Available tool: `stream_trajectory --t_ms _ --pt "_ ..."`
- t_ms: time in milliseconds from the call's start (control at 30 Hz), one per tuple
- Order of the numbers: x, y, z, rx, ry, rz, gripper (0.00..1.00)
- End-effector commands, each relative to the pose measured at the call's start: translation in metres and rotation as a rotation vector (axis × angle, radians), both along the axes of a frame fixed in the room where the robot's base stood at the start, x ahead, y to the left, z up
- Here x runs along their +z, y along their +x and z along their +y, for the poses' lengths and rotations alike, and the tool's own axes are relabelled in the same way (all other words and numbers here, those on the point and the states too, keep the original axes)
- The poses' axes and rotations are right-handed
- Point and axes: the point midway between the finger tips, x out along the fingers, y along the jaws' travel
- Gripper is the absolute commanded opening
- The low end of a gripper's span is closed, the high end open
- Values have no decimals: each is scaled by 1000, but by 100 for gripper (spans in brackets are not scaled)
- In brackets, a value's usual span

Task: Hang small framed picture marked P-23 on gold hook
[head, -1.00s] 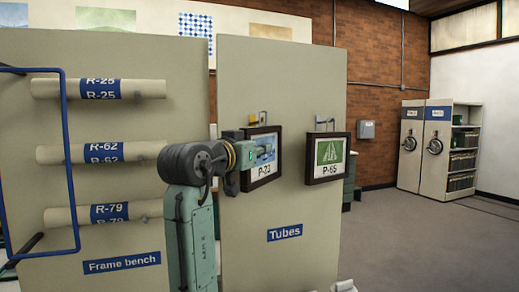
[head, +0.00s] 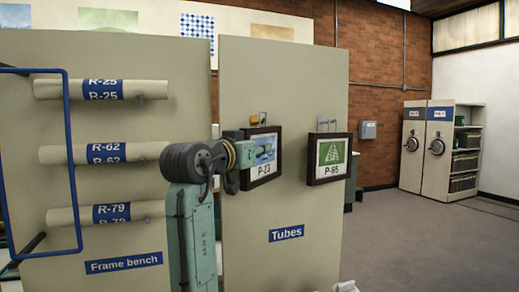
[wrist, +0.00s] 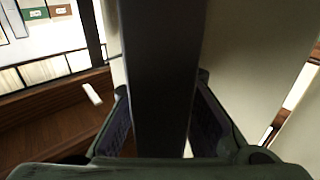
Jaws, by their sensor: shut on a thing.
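The framed picture marked P-23 (head: 265,152) has a dark frame and a blue image, and it is upright against or very near the right panel, just below the gold hook (head: 263,118). My gripper (wrist: 160,125) is shut on its dark frame edge (wrist: 158,60) in the wrist view. In the head view my arm reaches in from the left and hides the picture's left side. Whether the hanger is seated on the gold hook cannot be told.
A framed picture marked P-65 (head: 330,158) hangs from a grey hook (head: 326,124) just to the right. The panel (head: 285,205) bears a "Tubes" sign. Rolled tubes (head: 100,153) and a blue rail (head: 70,150) are at the left. Open floor lies at the right.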

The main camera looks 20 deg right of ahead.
Motion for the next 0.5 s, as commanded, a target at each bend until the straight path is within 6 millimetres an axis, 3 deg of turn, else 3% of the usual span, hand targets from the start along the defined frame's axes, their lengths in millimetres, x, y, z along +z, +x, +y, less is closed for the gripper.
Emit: stream_trajectory --t_ms 500 --pt "1 6 2 8 -4 -2 0"
